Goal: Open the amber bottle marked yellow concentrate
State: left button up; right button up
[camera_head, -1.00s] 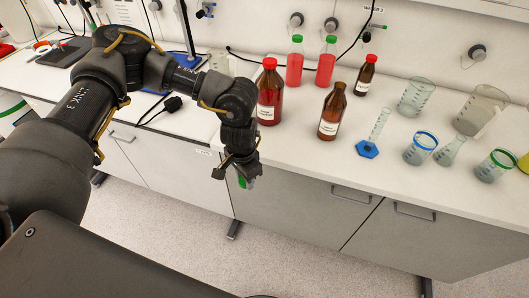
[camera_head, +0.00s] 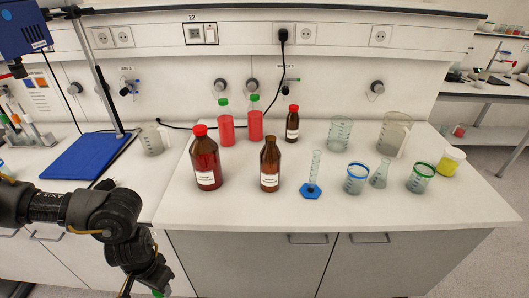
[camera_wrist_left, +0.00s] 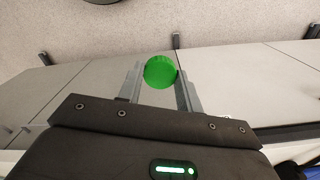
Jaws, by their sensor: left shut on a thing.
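An amber bottle (camera_head: 270,163) with a white label stands upright on the white bench top, with its mouth uncovered. Another amber bottle (camera_head: 205,165) with a red cap stands to its left. A small amber bottle (camera_head: 292,124) with a red cap stands behind. The label print is too small to read surely. My left gripper (camera_head: 158,286) is low in front of the bench edge, left of the bottles and apart from them. In the left wrist view it is shut on a green cap (camera_wrist_left: 160,72), held between its two fingers. My right gripper is not in view.
Two red-filled bottles with green caps (camera_head: 227,129) stand behind. A cylinder on a blue base (camera_head: 311,190), beakers (camera_head: 356,184) and a yellow-filled jar (camera_head: 450,163) stand to the right. A blue stand base (camera_head: 85,157) is at left. The bench's front strip is clear.

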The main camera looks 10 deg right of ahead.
aim_at(270, 154)
jog(key=u, duration=2.5)
jog(key=k, duration=2.25)
jog(key=z, duration=2.8)
jog(key=i, duration=0.5)
jog(key=z, duration=0.05)
